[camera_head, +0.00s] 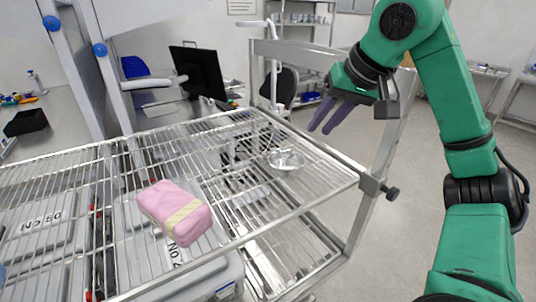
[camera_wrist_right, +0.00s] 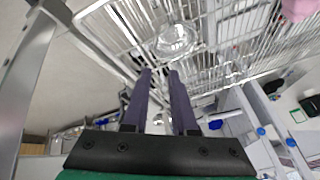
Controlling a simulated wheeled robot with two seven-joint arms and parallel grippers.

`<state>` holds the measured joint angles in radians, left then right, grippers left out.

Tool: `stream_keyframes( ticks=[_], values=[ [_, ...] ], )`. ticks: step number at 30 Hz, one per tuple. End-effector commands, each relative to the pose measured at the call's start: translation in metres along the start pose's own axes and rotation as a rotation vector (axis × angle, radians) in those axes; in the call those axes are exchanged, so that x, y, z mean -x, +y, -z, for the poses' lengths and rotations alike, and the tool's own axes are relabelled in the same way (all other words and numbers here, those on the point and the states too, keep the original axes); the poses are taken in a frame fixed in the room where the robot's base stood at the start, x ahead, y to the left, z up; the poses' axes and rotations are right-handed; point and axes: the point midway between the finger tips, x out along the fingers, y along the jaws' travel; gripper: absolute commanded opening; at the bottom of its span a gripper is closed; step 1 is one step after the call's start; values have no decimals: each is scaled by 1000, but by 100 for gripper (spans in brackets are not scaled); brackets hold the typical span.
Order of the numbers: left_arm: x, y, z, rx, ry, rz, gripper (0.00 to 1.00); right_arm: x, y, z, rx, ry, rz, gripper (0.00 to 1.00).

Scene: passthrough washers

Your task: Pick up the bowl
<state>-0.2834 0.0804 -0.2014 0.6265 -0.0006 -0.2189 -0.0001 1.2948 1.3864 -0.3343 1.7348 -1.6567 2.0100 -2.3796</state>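A small clear, shiny bowl (camera_head: 286,160) sits upright on the wire rack shelf (camera_head: 318,200), near its far right corner. It also shows in the right wrist view (camera_wrist_right: 177,38), beyond my fingertips and slightly right of the gap between them. My right gripper (camera_head: 320,131) is above and to the right of the bowl, apart from it. Its two purple-grey fingers (camera_wrist_right: 160,71) have a gap between them with nothing in it. My left gripper is not in either view.
A pink package with a yellow band (camera_head: 176,212) lies on the rack, nearer and left. Grey lidded boxes (camera_head: 40,230) sit below the wires. A metal post and clamp knob (camera_head: 391,192) stand at the rack's right edge. A monitor (camera_head: 197,72) is behind.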

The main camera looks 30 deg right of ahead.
Motion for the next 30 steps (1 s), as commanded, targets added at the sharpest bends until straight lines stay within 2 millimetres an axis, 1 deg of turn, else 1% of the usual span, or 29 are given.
stream_keyframes(
  ticks=[1, 5, 7, 10, 14, 18, 20, 22, 27, 28, 30],
  values=[
    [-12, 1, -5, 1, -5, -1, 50, -15, 2, -4, 0, -2, 1, 26],
    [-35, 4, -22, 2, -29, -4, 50, -53, 2, -6, 2, -6, 2, 26],
    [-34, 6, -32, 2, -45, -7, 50, -66, 2, -4, 0, -5, -2, 26],
    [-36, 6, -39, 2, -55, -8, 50, -83, 1, -3, 0, -4, -2, 26],
    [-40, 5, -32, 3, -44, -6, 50, -99, 2, -4, 0, -4, -2, 26],
    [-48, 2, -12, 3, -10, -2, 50, -126, 4, -9, 0, -5, -3, 26],
    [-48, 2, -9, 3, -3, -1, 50, -135, 3, -8, 0, -4, -1, 26],
    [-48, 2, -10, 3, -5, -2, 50, -140, 3, -7, 0, -2, 0, 26],
    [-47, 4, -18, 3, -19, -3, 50, -140, 3, -7, 0, 0, 0, 26],
    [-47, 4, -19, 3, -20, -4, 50, -140, 3, -7, 0, 0, 0, 22],
    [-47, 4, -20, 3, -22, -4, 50, -140, 3, -7, 0, 0, 0, 0]
  ],
)
